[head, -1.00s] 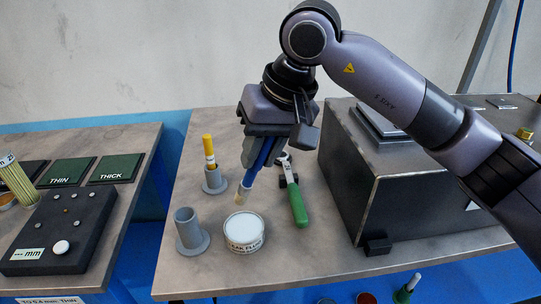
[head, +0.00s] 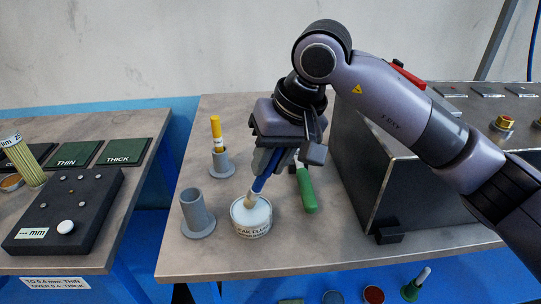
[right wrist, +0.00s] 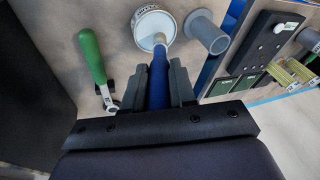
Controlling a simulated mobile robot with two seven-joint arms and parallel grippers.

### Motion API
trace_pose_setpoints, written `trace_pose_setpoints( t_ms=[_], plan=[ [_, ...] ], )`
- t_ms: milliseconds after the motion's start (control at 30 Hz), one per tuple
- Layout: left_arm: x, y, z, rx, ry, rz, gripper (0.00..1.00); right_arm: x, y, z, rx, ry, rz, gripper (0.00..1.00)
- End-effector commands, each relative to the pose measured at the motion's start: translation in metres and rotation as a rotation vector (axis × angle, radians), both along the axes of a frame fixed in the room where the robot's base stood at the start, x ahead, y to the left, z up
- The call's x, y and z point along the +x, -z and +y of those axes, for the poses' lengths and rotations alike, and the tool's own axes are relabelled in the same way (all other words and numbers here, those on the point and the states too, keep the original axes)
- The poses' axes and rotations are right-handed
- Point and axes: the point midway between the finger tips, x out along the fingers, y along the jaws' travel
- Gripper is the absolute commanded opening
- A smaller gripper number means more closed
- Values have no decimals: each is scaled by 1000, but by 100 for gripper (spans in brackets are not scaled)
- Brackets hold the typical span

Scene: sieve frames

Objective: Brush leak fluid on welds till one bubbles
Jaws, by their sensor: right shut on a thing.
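My right gripper (head: 273,165) is shut on a blue-handled brush (head: 265,178), which also shows between the fingers in the right wrist view (right wrist: 157,82). The brush points down and its pale tip is at the top of the white leak fluid pot (head: 251,216). The pot also shows in the right wrist view (right wrist: 153,28). I cannot tell how deep the tip sits in the fluid. My left gripper is not in view.
An empty grey holder (head: 197,215) stands left of the pot. A yellow marker (head: 216,130) stands in another grey holder (head: 222,165). A green-handled wrench (head: 307,190) lies right of the pot. A side table holds a gauge box (head: 65,210) and THIN and THICK pads.

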Motion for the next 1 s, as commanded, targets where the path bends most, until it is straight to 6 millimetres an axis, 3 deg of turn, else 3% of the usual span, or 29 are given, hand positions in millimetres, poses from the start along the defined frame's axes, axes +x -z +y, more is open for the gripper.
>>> trace_pose_setpoints(
  t_ms=[1000],
  plan=[
    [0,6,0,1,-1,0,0,0,6,0,0,0,0,0]
  ],
)
